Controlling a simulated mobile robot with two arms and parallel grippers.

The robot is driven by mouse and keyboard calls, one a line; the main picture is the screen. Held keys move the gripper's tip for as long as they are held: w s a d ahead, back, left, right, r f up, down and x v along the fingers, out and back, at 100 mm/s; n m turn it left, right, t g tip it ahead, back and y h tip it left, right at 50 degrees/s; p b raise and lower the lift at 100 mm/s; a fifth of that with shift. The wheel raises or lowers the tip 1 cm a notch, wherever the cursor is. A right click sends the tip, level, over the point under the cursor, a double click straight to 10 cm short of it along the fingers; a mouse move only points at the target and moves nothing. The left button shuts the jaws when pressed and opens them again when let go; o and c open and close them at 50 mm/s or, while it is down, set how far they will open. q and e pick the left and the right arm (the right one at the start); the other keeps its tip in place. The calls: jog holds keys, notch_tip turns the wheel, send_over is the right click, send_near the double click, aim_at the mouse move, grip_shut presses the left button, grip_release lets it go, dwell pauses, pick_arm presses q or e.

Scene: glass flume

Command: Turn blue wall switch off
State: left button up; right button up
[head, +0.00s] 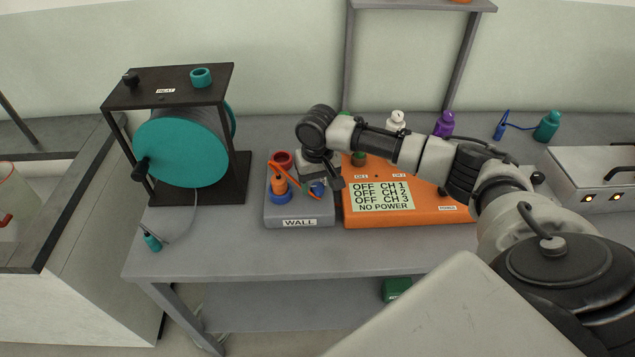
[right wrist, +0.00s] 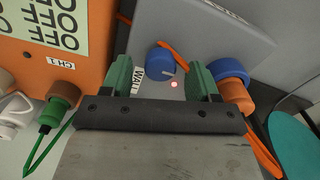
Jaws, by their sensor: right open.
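The grey wall box (head: 268,212) with the label "WALL" stands on the bench. Its round blue switch (head: 317,188) is partly hidden behind my right gripper (head: 328,183). In the right wrist view the blue switch (right wrist: 159,61) lies between and a little beyond the two green fingertips of my right gripper (right wrist: 162,78). The fingers are spread, with gaps at both sides of the switch. A pale pointer mark and a small red light (right wrist: 174,84) show near the switch. My left gripper is out of view.
An orange plug (head: 279,183) sits in a blue socket beside the switch, with an orange cord close to my gripper. The orange unit (head: 408,216) at right displays "OFF CH 1, OFF CH 2, OFF CH 3, NO POWER". A teal cable reel (head: 180,148) stands at left.

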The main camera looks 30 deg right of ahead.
jog(key=shift+f, duration=0.45)
jog(key=shift+c, duration=0.2)
